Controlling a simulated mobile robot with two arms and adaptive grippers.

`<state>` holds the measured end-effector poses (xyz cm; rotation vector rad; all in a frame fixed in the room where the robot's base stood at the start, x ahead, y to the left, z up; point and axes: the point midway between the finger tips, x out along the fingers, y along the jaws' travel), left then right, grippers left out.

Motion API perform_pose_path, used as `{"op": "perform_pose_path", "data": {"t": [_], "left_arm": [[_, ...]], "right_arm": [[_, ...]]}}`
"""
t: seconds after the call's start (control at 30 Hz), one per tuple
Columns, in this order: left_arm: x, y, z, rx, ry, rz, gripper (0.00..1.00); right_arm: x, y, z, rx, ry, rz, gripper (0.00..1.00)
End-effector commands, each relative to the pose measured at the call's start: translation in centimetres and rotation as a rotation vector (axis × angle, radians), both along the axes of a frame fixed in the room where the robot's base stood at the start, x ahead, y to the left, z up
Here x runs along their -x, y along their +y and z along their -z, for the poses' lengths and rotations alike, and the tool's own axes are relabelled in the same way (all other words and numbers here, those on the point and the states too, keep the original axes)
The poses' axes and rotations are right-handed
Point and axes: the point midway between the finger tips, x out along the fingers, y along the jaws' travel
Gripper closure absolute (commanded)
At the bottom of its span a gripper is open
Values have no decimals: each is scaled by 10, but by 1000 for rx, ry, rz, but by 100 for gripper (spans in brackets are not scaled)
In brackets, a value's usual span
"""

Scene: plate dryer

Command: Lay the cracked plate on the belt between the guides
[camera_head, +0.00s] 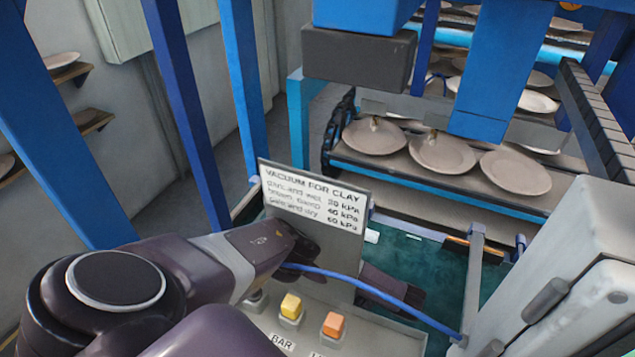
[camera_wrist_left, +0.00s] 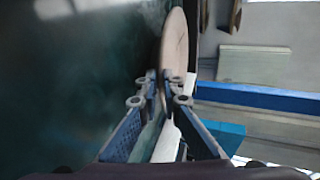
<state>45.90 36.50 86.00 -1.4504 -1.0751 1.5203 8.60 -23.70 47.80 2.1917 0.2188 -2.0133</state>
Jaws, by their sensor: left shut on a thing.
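My left gripper (camera_wrist_left: 160,92) is shut on the rim of a tan plate (camera_wrist_left: 175,48), which stands edge-on in the left wrist view. The belt (camera_head: 400,172) runs behind the sign in a blue frame. Several pale plates lie on it, among them a left one (camera_head: 374,138), a middle one (camera_head: 442,154) and a right one (camera_head: 515,173). My right gripper is not in view.
A "vacuum for clay" sign (camera_head: 315,208) stands beside my left arm. A blue cable (camera_head: 375,290) crosses below it. A panel has yellow (camera_head: 291,306) and orange (camera_head: 335,325) buttons. Blue posts (camera_head: 187,110) stand left, a pale cabinet (camera_head: 570,260) right. A dark block (camera_head: 358,58) hangs above the belt.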

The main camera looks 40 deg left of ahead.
Motion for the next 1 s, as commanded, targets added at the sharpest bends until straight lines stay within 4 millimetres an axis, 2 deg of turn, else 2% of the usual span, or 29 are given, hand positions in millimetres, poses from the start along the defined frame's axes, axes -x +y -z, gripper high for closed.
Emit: {"op": "perform_pose_path", "data": {"t": [0.07, 0.1, 0.27, 0.6, 0.77, 1.0], "left_arm": [[0, 1, 1, -3, 0, -1, 100], [0, 0, 3, 0, 0, -1, 93], [0, 0, 2, 0, 0, -1, 77], [0, -2, -2, 0, 0, 0, 77], [-2, -24, -10, 3, 0, 1, 77], [-5, -70, -31, 0, -1, 1, 77]], "right_arm": [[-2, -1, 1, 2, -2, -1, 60], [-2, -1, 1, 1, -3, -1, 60], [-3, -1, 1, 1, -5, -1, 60], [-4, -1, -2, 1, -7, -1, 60], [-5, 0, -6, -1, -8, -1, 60], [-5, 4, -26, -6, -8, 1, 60]]}}
